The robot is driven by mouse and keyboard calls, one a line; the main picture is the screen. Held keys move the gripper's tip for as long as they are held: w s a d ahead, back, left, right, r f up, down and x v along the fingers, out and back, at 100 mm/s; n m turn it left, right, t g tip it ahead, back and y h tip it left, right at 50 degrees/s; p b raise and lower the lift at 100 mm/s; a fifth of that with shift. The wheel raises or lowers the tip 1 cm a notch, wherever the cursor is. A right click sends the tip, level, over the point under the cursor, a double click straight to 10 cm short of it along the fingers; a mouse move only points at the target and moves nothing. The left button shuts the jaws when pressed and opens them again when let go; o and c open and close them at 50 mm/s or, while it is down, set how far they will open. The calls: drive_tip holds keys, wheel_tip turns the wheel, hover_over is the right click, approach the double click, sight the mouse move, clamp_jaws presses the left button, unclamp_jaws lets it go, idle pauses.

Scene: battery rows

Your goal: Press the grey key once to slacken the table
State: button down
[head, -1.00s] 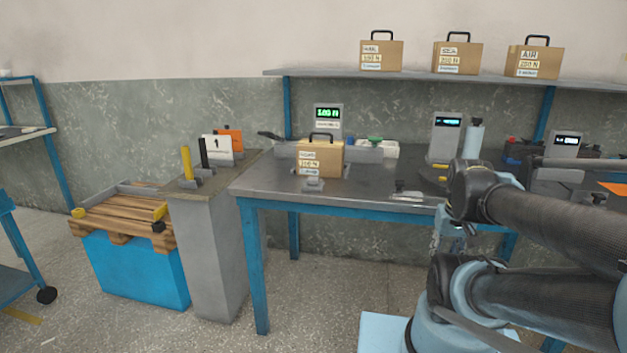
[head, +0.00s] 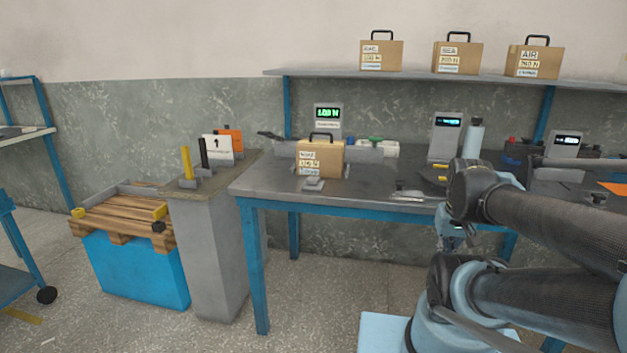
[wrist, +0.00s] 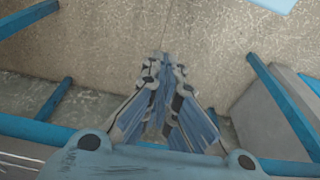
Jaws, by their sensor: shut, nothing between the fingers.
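A work table (head: 262,186) with a grey top and blue legs stands in the middle of the head view. A small grey block (head: 313,184) lies near its front edge, before a cardboard box; I cannot tell whether this is the grey key. My gripper shows in the wrist view (wrist: 162,60) with its fingers together and empty, pointing down over the floor. In the head view my gripper (head: 451,243) is partly hidden by my arm, low by the table's front edge, right of the block and apart from it.
A handled box (head: 321,159) stands on the table before a green-lit display (head: 328,114). A flat metal fitting (head: 407,196) lies near the front edge. A grey pillar (head: 212,240) carries a yellow post (head: 187,163) and a black one. A pallet (head: 122,213) sits at left.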

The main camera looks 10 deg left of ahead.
idle(0.4)
drive_tip(key=w+a+r+m+h, duration=0.2)
drive_tip(key=w+a+r+m, duration=0.15)
drive_tip(key=w+r, duration=0.55)
wheel_tip(320, 180, up, 12)
drive_tip(key=m+t+h, duration=0.2)
drive_tip(key=m+t, duration=0.4)
drive_tip(key=m, duration=0.5)
hover_over(315, 178)
drive_tip(key=shift+s+n, duration=0.1)
drive_tip(key=shift+n, duration=0.15)
drive_tip(key=shift+d, duration=0.1)
drive_tip(key=shift+f, duration=4.35)
